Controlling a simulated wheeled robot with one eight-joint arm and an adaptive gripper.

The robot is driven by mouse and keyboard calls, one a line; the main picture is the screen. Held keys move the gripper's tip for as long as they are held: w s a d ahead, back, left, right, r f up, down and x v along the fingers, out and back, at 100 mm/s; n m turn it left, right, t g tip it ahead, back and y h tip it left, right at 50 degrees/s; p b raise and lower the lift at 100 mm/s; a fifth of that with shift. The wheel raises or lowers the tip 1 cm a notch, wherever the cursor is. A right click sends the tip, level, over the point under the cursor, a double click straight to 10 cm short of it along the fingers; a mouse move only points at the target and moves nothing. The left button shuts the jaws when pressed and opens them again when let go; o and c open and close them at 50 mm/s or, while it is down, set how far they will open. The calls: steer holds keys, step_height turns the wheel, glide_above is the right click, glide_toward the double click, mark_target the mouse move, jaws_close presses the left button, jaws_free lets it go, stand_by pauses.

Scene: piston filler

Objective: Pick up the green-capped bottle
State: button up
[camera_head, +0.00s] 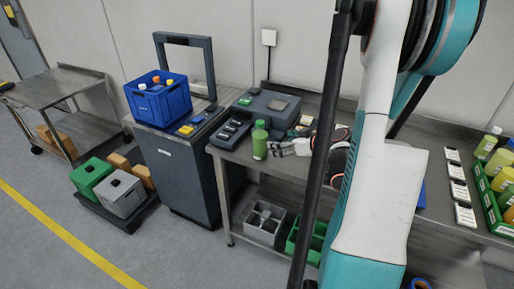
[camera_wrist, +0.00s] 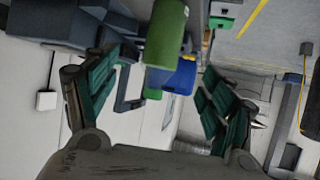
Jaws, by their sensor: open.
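A green bottle with a green cap (camera_head: 260,140) stands upright on the steel workbench (camera_head: 232,157), near its left end. My gripper (camera_head: 284,148) is just right of the bottle in the head view, its fingers pointing toward it. In the wrist view the green bottle (camera_wrist: 166,35) shows large at the top, between and beyond the spread fingers. My gripper (camera_wrist: 160,98) is open, with nothing between its fingertips that I can make out. Whether a finger touches the bottle cannot be told.
A blue crate (camera_head: 184,101) with bottles stands on the dark cabinet left of the bench. A dark device (camera_head: 270,108) sits behind the bottle, and a dark tray (camera_head: 229,134) to its left. A green crate (camera_head: 488,200) of yellow bottles is far right. My arm hides the bench's middle.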

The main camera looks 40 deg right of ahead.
mark_target(265, 144)
steer(key=b+x, duration=0.2)
steer(key=x, duration=0.6)
steer(key=shift+w+f, duration=0.1)
steer(key=shift+w, duration=0.05)
steer(key=x, duration=0.1)
steer(key=b+x, duration=0.1)
steer(key=x, duration=0.1)
steer(key=b+x, duration=0.1)
steer(key=shift+w+a+f, duration=0.1)
steer(key=shift+a+f, duration=0.2)
steer(key=shift+f, duration=0.05)
steer(key=shift+w+f, duration=0.15)
steer(key=shift+w, duration=0.25)
steer(key=c, duration=1.5)
